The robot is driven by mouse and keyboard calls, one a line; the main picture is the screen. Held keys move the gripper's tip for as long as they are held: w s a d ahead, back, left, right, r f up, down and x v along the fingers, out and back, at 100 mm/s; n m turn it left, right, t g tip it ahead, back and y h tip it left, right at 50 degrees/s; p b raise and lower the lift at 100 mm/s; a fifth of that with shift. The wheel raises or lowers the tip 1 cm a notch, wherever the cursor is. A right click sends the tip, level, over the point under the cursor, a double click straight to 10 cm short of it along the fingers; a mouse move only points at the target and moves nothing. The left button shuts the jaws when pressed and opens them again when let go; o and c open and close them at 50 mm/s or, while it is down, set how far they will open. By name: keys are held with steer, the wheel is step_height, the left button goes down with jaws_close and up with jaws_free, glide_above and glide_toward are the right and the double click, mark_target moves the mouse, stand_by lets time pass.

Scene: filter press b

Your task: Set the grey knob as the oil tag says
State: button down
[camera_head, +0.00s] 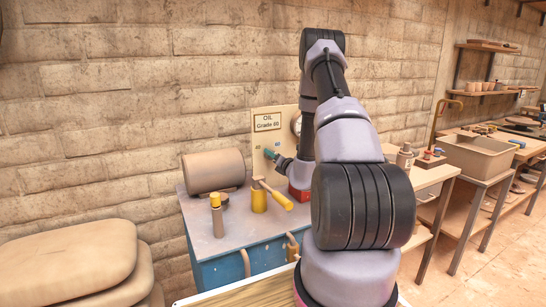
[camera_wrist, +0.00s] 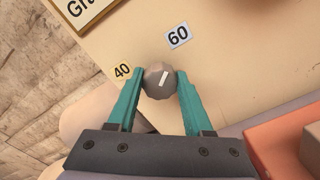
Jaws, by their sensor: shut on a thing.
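The grey knob (camera_wrist: 156,82) is faceted, with a white pointer mark, and sits on a cream panel (camera_wrist: 235,70). The mark points up and slightly right, toward the white "60" label (camera_wrist: 178,36). A yellow "40" label (camera_wrist: 122,71) lies to the knob's left. My gripper (camera_wrist: 159,76) has its teal fingers shut on the knob, one on each side. In the head view my gripper (camera_head: 270,154) is at the panel and the knob is hidden. The oil tag (camera_head: 267,122) reads "OIL Grade" with a number too small to read surely; the wrist view cuts it off.
A blue bench (camera_head: 222,265) stands below the panel. It holds a brown drum (camera_head: 213,170), a yellow-capped bottle (camera_head: 217,214), a yellow can with a handle (camera_head: 259,200) and a red block (camera_head: 299,193). The red block is close to my gripper's right. Sacks (camera_head: 70,255) lie at left.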

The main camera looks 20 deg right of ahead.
steer(key=shift+m, duration=0.6)
steer(key=shift+c, duration=1.5)
jaws_free()
steer(key=s, duration=1.1)
steer(key=shift+d, duration=0.2)
steer(key=shift+w, duration=0.1)
